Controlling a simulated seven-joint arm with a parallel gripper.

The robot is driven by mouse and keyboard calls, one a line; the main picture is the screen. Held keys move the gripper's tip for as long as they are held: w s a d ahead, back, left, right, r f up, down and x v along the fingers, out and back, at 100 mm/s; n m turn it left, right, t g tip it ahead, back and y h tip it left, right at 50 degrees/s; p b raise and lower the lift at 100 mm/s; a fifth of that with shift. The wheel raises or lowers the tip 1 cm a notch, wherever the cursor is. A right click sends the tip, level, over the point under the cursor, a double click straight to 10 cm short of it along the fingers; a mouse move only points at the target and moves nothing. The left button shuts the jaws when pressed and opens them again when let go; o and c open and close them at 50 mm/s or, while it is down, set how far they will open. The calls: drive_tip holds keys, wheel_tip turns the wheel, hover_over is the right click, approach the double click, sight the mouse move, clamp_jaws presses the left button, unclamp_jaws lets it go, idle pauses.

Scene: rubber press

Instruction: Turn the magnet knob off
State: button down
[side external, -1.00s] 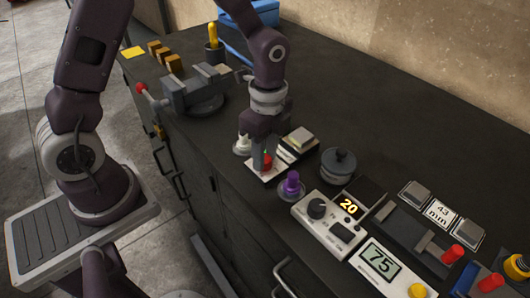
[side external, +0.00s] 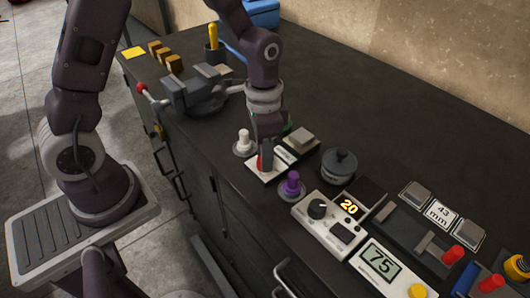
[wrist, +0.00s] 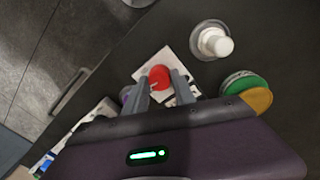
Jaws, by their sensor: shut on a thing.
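A red knob (wrist: 159,77) stands on a white base plate (wrist: 150,62) in the wrist view, between the two fingers of my gripper (wrist: 161,82). In the side view the red knob (side external: 261,161) is partly hidden behind my gripper (side external: 265,165), which comes down over the plate (side external: 257,174). My gripper is shut on the red knob. I cannot read a label that marks it as the magnet knob, nor tell its setting.
A white knob (side external: 243,142) and a purple knob (side external: 292,184) stand close on either side. A box with a grey button (side external: 300,137) is just behind. A dark lidded pot (side external: 339,165) and a control box with a dial (side external: 317,209) are to the right.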

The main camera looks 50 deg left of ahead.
drive_tip(key=n, duration=0.3)
drive_tip(key=shift+n, duration=2.3)
drive_tip(key=c, duration=1)
unclamp_jaws()
drive_tip(key=shift+c, duration=0.2)
drive_tip(key=r, duration=0.7)
drive_tip(key=shift+s+a+r, duration=0.1)
drive_tip(key=shift+a, duration=0.15)
